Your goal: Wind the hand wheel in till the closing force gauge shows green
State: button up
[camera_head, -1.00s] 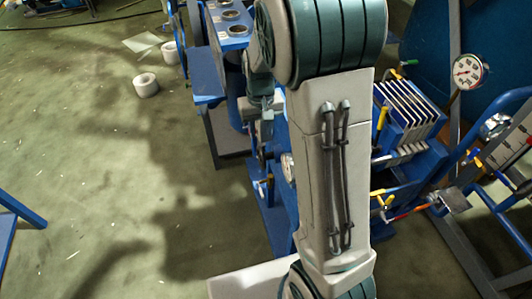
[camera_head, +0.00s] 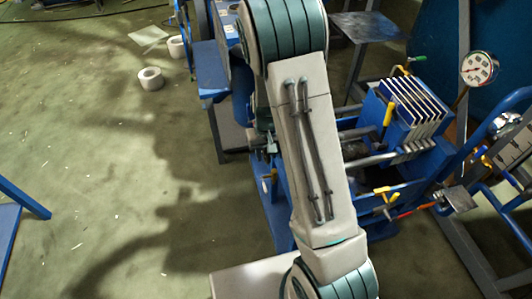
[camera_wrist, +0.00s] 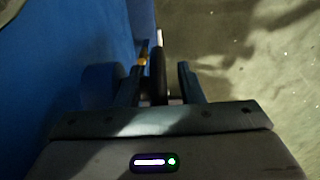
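In the wrist view, my gripper (camera_wrist: 160,85) has its two fingers apart. A dark, narrow upright thing (camera_wrist: 158,70), which looks like the hand wheel's rim seen edge-on, stands between them. A gap shows between it and the right finger; I cannot tell whether the left finger touches it. In the head view my arm crosses the middle and covers the hand wheel's area. A round white dial gauge (camera_head: 477,68) with a red needle stands at the upper right; its reading is too small to tell. A smaller gauge beside the arm is hidden now.
A blue press frame (camera_head: 275,220) with a stack of plates (camera_head: 410,105) stands right of centre. Yellow-handled valves (camera_head: 388,112) stick out from it. A blue wall-like surface (camera_wrist: 65,50) lies close left of my gripper.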

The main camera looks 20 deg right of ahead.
grip_shut()
jog(key=shift+f+t+b, duration=0.25)
jog(key=shift+t+b, duration=0.25)
jog(key=shift+b, duration=0.6)
jog(key=shift+r+t+b, duration=0.1)
jog(key=shift+t+b, duration=0.2)
jog(key=shift+b, duration=0.05)
jog(key=shift+r, duration=0.1)
grip_release()
jog(key=shift+r, duration=0.1)
notch_tip(320, 180, up, 13)
jog(key=s+p, duration=0.1)
jog(key=s, duration=0.1)
jog(key=shift+r+p, duration=0.2)
jog(key=shift+p, duration=0.2)
